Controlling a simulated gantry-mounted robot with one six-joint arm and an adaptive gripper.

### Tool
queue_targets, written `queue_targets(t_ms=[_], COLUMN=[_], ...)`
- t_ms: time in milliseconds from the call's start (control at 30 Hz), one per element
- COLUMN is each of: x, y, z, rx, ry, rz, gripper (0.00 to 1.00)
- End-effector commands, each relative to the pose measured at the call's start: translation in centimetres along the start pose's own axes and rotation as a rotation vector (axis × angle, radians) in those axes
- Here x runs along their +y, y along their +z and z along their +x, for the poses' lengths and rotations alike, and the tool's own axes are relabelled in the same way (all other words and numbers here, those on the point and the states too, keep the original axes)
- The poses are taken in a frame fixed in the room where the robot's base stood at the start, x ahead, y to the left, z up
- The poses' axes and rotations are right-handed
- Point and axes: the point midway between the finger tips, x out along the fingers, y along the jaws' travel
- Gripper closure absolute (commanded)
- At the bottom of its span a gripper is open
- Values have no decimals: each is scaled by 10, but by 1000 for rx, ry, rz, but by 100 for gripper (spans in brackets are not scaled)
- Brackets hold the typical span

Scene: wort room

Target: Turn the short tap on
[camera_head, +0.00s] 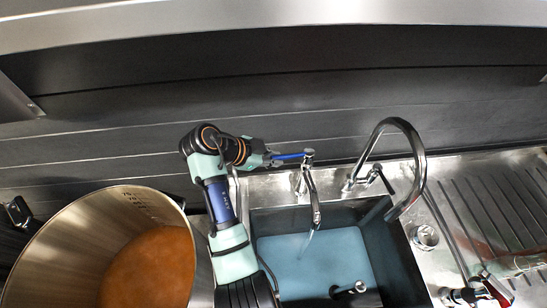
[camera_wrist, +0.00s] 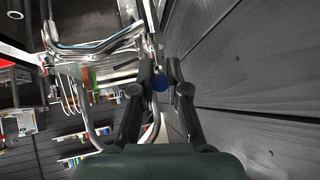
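The short tap (camera_head: 308,182) is a chrome tap at the back rim of the sink, with its spout hanging over the basin. Its blue lever (camera_head: 288,156) points left from the top of the tap. A pale streak (camera_head: 310,234) shows below the spout, perhaps running water. My gripper (camera_head: 272,158) is at the free end of the lever. In the wrist view the fingers of my gripper (camera_wrist: 160,68) stand partly apart, with a narrow gap. The round blue lever end (camera_wrist: 160,82) shows between them. Whether a finger touches it is unclear.
A taller curved tap (camera_head: 412,150) stands right of the short tap. The sink basin (camera_head: 405,270) has a bluish bottom with a dark object in it. A large steel pot (camera_head: 60,255) with orange-brown liquid stands left. A dark panelled wall (camera_head: 250,110) is close behind.

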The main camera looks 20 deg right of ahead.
Motion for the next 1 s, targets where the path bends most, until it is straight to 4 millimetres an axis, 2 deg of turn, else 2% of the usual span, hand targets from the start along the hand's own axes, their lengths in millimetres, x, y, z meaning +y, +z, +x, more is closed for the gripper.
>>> queue_targets(t_ms=[33,133,467,567,800,1000], x=[0,0,0,-1,-1,0], y=[0,0,0,0,0,0], z=[1,1,-3,-17,-77,-112], rx=[0,0,0,-1,-1,0], ry=[1,1,-1,-3,-3,0], rz=[0,0,0,1,0,0], gripper=[77,61,61,61,61,61])
